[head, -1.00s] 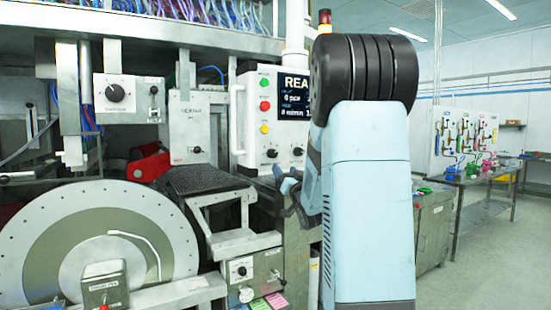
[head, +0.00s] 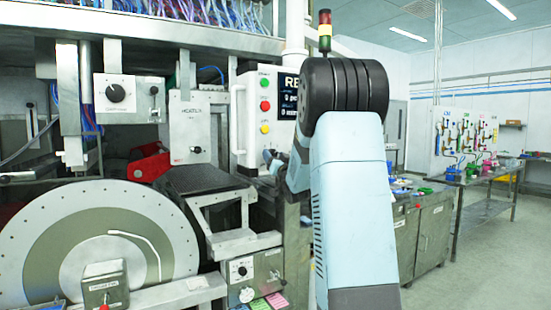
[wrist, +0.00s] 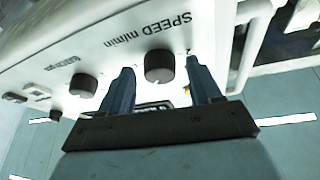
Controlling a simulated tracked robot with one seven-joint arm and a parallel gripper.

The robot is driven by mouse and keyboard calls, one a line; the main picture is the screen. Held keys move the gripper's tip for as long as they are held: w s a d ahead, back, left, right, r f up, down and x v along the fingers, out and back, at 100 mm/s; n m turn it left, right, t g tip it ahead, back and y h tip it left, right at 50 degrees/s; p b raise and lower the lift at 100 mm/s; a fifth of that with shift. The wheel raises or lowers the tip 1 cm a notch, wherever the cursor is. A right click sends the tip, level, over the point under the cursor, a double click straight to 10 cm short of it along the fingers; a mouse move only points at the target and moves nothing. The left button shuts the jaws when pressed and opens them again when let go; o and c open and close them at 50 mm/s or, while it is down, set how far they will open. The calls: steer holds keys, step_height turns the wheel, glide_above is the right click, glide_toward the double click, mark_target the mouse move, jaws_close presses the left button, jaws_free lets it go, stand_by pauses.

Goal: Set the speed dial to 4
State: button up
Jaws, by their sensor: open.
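The speed dial (wrist: 159,66) is a round black knob on a white panel, with "SPEED m/min" printed beside it, upside down in the wrist view. What number it points to is too small to tell. My gripper (wrist: 160,65) is open, one finger on each side of the dial in the picture; I see no contact. In the head view my gripper (head: 271,161) is at the lower part of the white control box (head: 250,90), and the dial is hidden behind it and my arm.
A second black knob (wrist: 83,85) sits on the same panel, outside my left finger in the wrist view. Green, red and yellow buttons (head: 265,106) and a partly covered display (head: 288,97) are above. A large perforated drum disc (head: 95,245) stands at left.

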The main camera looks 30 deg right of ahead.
steer(key=c, duration=1)
steer(key=shift+d+n, duration=0.1)
steer(key=shift+n, duration=0.4)
steer(key=n+y, duration=0.2)
steer(key=n, duration=0.1)
steer(key=n+y, duration=0.2)
steer(key=n, duration=0.1)
steer(key=shift+d+n, duration=0.15)
steer(key=shift+n, duration=0.15)
steer(key=shift+n+y, duration=1.5)
steer(key=shift+n, duration=1.2)
steer(key=shift+g, duration=0.3)
steer(key=o, duration=1)
